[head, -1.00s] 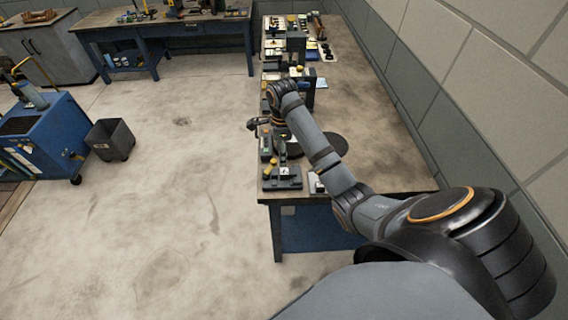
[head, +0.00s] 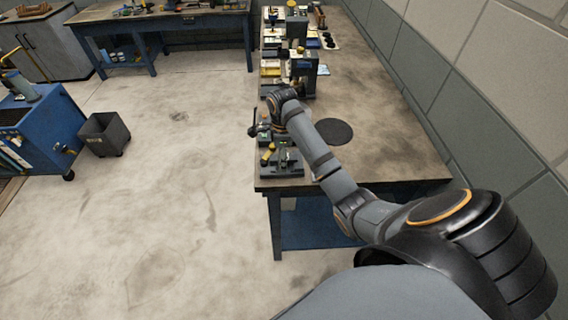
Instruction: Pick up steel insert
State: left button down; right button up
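I cannot pick out the steel insert for certain; parts this small are unclear in the head view. A dark fixture (head: 282,169) with small grey and yellow parts sits at the near left corner of the bench (head: 390,150). My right arm reaches in from the right over the bench. Its wrist is above the bench's left edge, and my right gripper (head: 271,131) is small and dark there, just behind the fixture. Its fingers blend into the equipment, so I cannot see whether they are open or hold anything. My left gripper is out of view.
A flat black disc (head: 334,131) lies on the bench right of my forearm. Machines and trays (head: 290,50) line the bench's far left side. A wall bounds the right. A blue cart (head: 40,130) and dark bin (head: 104,135) stand left; the floor between is clear.

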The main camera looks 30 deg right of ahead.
jog(key=shift+r, duration=0.1)
jog(key=shift+c, duration=0.4)
jog(key=shift+s, duration=0.1)
jog(key=shift+c, duration=1.4)
grip_shut()
jog(key=shift+r, duration=0.15)
jog(key=shift+r+p, duration=0.35)
notch_tip(320, 180, up, 12)
jog(key=p, duration=1.3)
jog(key=shift+p, duration=0.3)
